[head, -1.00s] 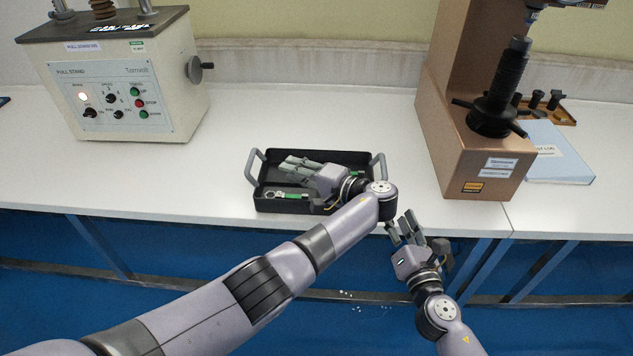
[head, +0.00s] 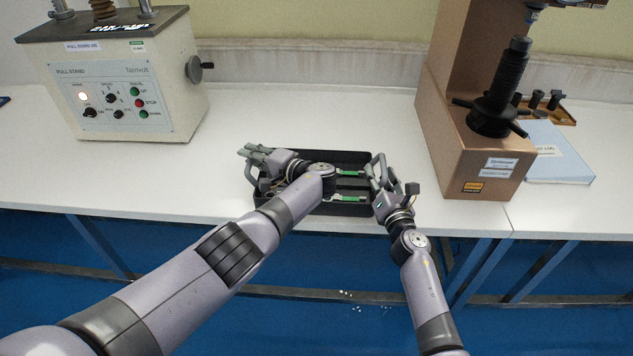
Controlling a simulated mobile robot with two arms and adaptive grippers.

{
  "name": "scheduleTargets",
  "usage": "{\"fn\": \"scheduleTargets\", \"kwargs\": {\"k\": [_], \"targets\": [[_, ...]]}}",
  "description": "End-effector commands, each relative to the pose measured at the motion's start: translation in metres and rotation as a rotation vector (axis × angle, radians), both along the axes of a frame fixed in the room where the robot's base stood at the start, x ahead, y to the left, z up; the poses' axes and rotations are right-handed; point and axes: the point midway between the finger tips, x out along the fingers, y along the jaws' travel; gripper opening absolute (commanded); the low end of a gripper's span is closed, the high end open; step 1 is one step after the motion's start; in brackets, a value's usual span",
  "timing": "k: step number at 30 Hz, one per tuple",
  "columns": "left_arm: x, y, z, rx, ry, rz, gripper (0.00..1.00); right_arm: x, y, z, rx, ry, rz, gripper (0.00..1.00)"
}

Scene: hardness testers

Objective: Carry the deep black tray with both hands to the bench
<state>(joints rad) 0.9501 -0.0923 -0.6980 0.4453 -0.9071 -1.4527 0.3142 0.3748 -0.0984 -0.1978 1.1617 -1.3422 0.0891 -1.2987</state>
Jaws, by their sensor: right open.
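The deep black tray (head: 344,158) sits on the white bench top (head: 230,112), near its front edge, with green-handled tools (head: 350,172) inside. My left gripper (head: 254,166) is at the tray's left end, its fingers over the left handle, which they largely hide. Whether its fingers are closed on that handle cannot be made out. My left forearm crosses the tray's front left part and hides it. My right gripper (head: 385,178) is open at the tray's right end, beside the right handle (head: 376,163), and partly overlaps it.
A pull stand tester (head: 120,95) stands at the left back. A brown hardness tester (head: 470,160) stands to the right, with a blue folder (head: 552,155) and a small wooden tray (head: 560,113) beyond it. The bench is clear between the testers around the tray.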

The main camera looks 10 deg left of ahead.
Motion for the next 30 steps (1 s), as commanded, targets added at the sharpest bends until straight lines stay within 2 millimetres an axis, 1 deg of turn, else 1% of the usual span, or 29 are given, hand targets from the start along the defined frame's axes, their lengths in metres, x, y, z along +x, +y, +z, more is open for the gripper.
{"fn": "scheduleTargets", "kwargs": {"k": [11,21,30], "targets": [[0.0009,0.0025,-0.0007,-0.001,0.000,0.000,0.23,0.0019,0.0017,0.0000,0.001,-0.001,0.002,0.41],[0.0008,0.0022,-0.0008,-0.001,0.000,0.000,0.01,0.0017,0.0015,-0.0002,0.002,0.000,0.002,0.19],[0.0007,0.0018,-0.0012,-0.001,0.002,0.000,0.00,0.0016,0.0021,0.0003,0.001,-0.001,0.003,0.00]]}}
